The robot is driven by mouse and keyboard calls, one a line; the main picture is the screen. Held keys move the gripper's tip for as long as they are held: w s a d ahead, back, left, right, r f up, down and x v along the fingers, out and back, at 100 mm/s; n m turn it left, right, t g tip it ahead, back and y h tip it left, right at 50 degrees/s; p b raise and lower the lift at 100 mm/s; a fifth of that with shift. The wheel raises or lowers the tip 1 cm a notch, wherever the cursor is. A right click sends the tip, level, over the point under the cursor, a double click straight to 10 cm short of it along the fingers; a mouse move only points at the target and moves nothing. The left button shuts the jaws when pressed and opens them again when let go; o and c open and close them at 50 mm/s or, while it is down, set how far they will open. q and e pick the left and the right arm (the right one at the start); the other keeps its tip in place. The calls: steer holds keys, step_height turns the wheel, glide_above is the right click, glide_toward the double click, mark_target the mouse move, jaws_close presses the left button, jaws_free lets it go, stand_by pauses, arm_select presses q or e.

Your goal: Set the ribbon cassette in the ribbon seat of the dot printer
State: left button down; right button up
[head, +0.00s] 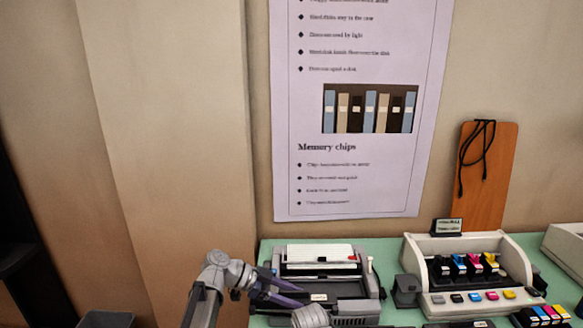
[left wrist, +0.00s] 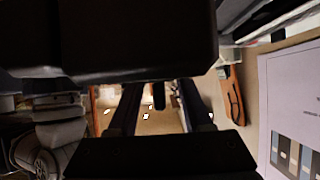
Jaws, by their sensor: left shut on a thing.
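The dot printer (head: 348,288) stands on the green table at the bottom centre of the head view, with a pale top and a dark grey front. Its ribbon seat cannot be clearly made out. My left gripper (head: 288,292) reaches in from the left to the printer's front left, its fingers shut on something. I cannot pick out the cassette clearly in the head view. My right gripper is not in view.
Right of the printer stand a small dark box (head: 406,291) and a beige ink unit (head: 420,252) with coloured cartridges. A grey bin (head: 105,319) is at the lower left.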

arm_select(q)
step_height(320, 180, down, 6)
steer(key=b, duration=0.6)
steer(key=shift+f, duration=0.25)
step_height(320, 180, down, 10)
steer(key=b, duration=1)
steer(key=shift+r, duration=0.2)
steer(key=shift+f, duration=0.2)
steer(key=c, duration=0.8)
jaws_free()
steer(key=shift+b, duration=0.3)
steer(key=o, duration=0.5)
steer(key=shift+c, duration=0.2)
